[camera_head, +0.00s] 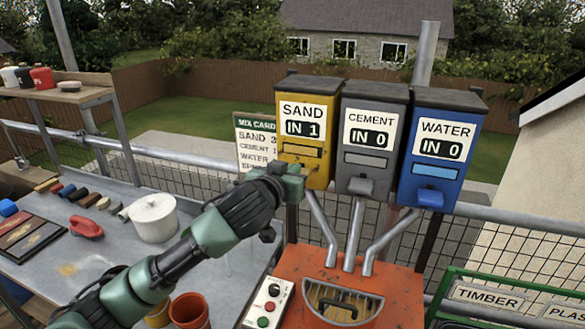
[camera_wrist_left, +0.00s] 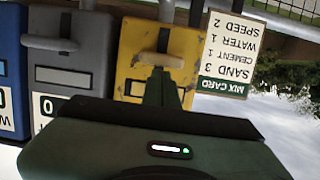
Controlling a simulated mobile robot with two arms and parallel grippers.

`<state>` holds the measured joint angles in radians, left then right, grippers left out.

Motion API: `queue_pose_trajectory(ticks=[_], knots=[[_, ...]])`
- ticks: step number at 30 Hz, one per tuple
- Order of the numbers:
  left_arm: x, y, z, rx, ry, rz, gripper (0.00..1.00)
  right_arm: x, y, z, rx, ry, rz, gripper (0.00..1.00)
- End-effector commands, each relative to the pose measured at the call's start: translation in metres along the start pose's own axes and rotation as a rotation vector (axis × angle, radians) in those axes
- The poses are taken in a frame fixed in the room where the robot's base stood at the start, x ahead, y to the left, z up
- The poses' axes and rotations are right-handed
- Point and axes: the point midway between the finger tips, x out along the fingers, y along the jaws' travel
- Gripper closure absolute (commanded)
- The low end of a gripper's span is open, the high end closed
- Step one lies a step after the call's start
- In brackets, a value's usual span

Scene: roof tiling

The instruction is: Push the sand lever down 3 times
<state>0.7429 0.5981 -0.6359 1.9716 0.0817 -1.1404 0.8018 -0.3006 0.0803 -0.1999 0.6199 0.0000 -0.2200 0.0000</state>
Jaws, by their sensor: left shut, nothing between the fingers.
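The yellow sand dispenser (camera_head: 318,172) stands at the left of three dispensers, and its display reads IN 1. My left gripper (camera_head: 290,172) is shut and empty at the dispenser's lower front, and it hides the sand lever in the head view. In the left wrist view, which is upside down, the pale yellow sand lever (camera_wrist_left: 152,60) sticks out from the yellow front. The shut fingers of my left gripper (camera_wrist_left: 162,88) are close to that lever; I cannot tell whether they touch it. My right gripper is not in view.
The grey cement dispenser (camera_head: 372,155) and blue water dispenser (camera_head: 436,150) stand to the right, both reading IN 0. A mix card (camera_wrist_left: 228,55) lists sand 3, cement 1, water 1, speed 2. Pipes lead down to an orange mixer (camera_head: 390,285).

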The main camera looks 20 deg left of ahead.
Motion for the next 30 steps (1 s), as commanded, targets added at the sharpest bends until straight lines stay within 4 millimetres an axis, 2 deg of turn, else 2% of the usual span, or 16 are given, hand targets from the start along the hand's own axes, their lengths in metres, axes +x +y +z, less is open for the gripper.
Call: queue_pose_trajectory(ticks=[10, 18, 30], knots=[[0.001, 0.0, 0.003, 0.0, 0.0, 0.0, 1.0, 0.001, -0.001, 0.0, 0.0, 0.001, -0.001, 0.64], [0.009, 0.001, 0.039, -0.002, -0.004, 0.0, 1.0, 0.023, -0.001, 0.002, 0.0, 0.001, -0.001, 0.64], [0.01, 0.0, 0.038, 0.0, -0.01, -0.001, 1.0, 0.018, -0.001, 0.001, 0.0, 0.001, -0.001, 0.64]])
